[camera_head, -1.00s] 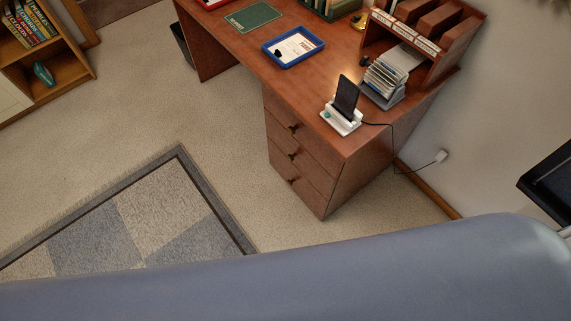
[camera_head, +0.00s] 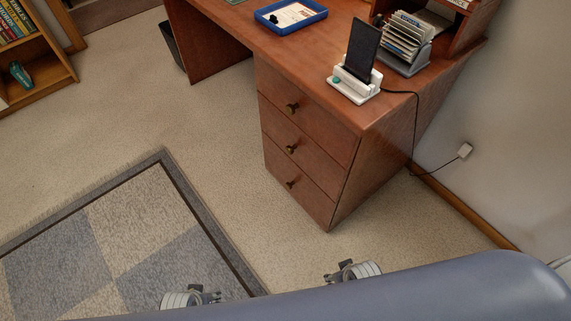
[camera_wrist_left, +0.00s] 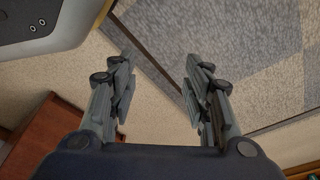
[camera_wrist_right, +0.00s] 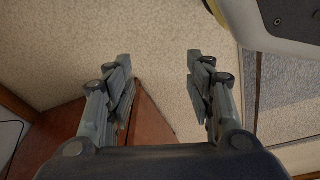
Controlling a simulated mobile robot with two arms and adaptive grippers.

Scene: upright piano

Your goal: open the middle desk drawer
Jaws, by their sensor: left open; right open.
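The wooden desk has a stack of three drawers on its right side in the head view. The middle drawer (camera_head: 305,158) is shut, with a small dark knob (camera_head: 291,149) near its centre. My left gripper (camera_head: 205,294) shows only partly above my blue body edge, over the rug and well away from the desk. My right gripper (camera_head: 346,267) also shows partly, over the carpet below the drawers. In the left wrist view my left gripper (camera_wrist_left: 158,65) is open and empty. In the right wrist view my right gripper (camera_wrist_right: 157,65) is open and empty.
A phone stand (camera_head: 356,80), a blue tray (camera_head: 290,14) and a card holder (camera_head: 405,45) stand on the desk. A rug (camera_head: 130,225) lies at left. The carpet (camera_head: 230,150) before the drawers is clear.

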